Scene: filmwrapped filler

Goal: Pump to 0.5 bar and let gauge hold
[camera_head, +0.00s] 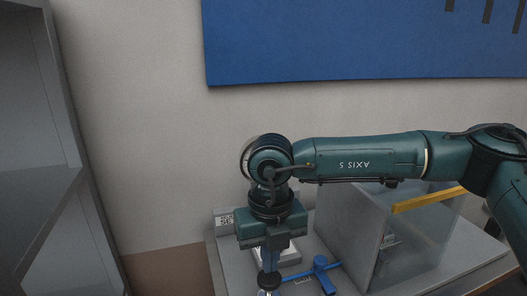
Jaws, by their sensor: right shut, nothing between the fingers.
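My right gripper (269,262) points straight down near the bottom of the picture, its fingers shut. A dark round knob (268,281) shows right below the fingertips; I cannot tell whether they touch it. A blue fitting (323,273) with a thin blue bar stands on the grey worktop to the right of the gripper. A pale block (288,256) is partly hidden behind the gripper. I cannot make out a gauge face or a reading. My left gripper is not in view.
A box with clear and grey walls (340,237) and a yellow bar (428,199) stands right on the worktop (490,268), under my right arm. A small labelled box (226,221) is behind the gripper. Grey shelving (35,130) stands left; a blue board (350,40) hangs on the wall.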

